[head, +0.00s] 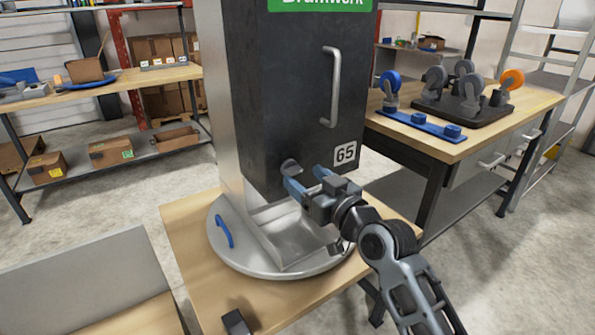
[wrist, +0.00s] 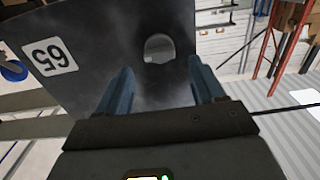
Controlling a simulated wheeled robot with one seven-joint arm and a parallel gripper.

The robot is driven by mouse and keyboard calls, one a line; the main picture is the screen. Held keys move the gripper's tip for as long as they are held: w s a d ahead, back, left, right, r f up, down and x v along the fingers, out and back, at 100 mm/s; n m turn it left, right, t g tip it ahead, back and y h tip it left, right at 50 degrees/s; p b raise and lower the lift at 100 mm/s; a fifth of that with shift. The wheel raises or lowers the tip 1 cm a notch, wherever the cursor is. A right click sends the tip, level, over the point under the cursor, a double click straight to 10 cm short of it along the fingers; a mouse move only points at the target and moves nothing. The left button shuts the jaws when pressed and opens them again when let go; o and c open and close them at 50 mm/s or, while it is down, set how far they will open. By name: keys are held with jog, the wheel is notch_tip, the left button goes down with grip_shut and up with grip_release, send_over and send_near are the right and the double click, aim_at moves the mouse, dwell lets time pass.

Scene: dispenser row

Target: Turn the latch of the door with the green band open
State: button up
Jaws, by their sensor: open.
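The dark grey door (head: 300,100) has a green band (head: 320,4) at its top edge, partly cut off by the frame. Its latch (head: 290,167) is a small round grey knob near the lower left corner of the door. It also shows in the wrist view (wrist: 159,48), seen between the fingertips and beyond them. My gripper (head: 306,179) has two blue fingers and is open and empty. It points at the lower part of the door, just in front of the latch. The fingers appear apart from the latch; the exact gap is hard to tell.
The door has a vertical bar handle (head: 331,88) and a "65" label (head: 345,153). A workbench (head: 480,135) with caster wheels stands at right.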

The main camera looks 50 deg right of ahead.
aim_at(296, 170)
jog(key=shift+x, duration=2)
jog(key=shift+c, duration=0.2)
jog(key=c, duration=1)
